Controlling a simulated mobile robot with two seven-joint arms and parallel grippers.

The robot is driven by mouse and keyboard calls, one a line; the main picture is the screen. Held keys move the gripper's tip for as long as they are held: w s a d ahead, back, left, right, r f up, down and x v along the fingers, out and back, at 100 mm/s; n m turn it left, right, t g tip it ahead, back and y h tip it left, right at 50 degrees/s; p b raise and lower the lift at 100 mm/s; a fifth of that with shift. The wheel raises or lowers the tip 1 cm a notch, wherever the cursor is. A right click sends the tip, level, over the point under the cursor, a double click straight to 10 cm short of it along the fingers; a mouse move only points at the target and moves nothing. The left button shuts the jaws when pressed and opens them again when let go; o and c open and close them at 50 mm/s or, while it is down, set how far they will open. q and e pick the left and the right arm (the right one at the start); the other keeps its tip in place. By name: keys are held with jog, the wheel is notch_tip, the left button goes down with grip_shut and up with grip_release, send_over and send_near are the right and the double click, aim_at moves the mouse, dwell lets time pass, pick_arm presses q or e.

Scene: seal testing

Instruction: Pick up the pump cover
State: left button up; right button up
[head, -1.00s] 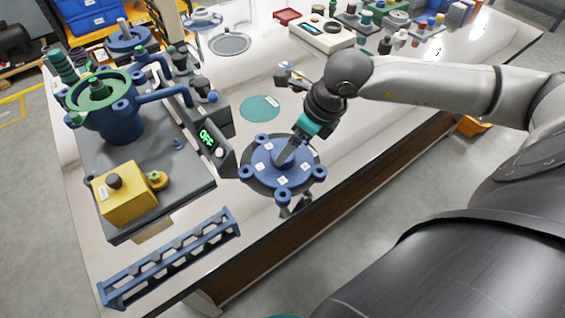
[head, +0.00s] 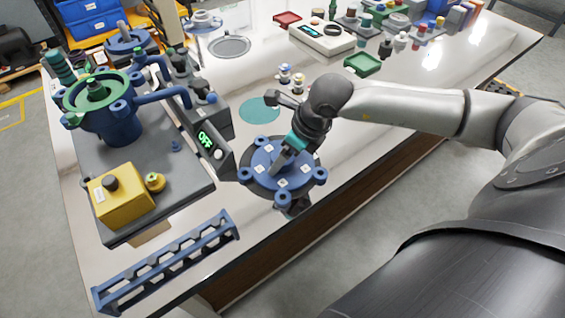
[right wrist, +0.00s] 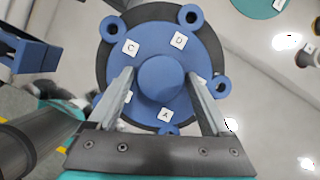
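The pump cover (head: 300,180) is a blue disc with bolt lugs around its rim, lettered white labels and a round central knob. It lies flat at the table's front edge, with a dark round rim showing beneath it. It also shows in the right wrist view (right wrist: 148,42), labels C, D and A readable. My right gripper (head: 276,166) points down at its centre. In the right wrist view its two fingers (right wrist: 160,74) stand on either side of the knob, with narrow gaps visible; it looks open. My left gripper is not in view.
The blue pump body (head: 115,122) with a green ring, a yellow box (head: 122,196) and a display reading OFF (head: 205,138) stand left of the cover. A blue rack (head: 170,262) lies in front. A teal disc (head: 258,110) and small parts lie behind.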

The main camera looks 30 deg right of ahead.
grip_shut()
dwell(0.5)
jog(key=shift+r, duration=0.1)
